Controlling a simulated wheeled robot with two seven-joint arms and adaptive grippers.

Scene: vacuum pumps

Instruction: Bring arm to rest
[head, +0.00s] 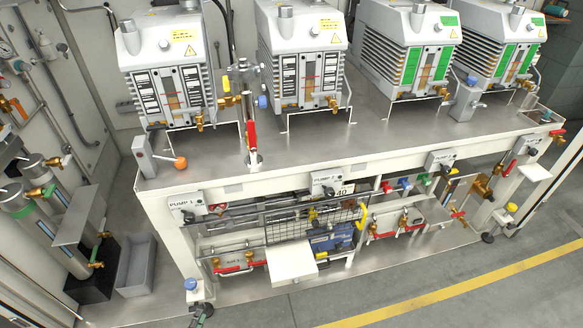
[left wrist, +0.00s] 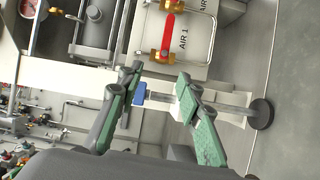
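My left gripper (head: 201,311) shows small at the bottom edge of the head view, just below a blue-knobbed white fitting (head: 191,286) at the foot of the bench's left leg. In the left wrist view my left gripper (left wrist: 160,77) has its two green-and-black fingers spread apart. A blue knob (left wrist: 139,98) and white fitting show in the gap between the fingers. Nothing appears clamped; I cannot tell how far the knob lies from the fingers. My right gripper is not in view.
The bench (head: 230,160) carries several white vacuum pumps (head: 165,65), valves and an orange-knobbed lever (head: 181,162). Below it are pipes, red-handled valves and a white box (head: 291,262). A grey bin (head: 136,265) stands left. Floor with a yellow line (head: 450,285) is clear at right.

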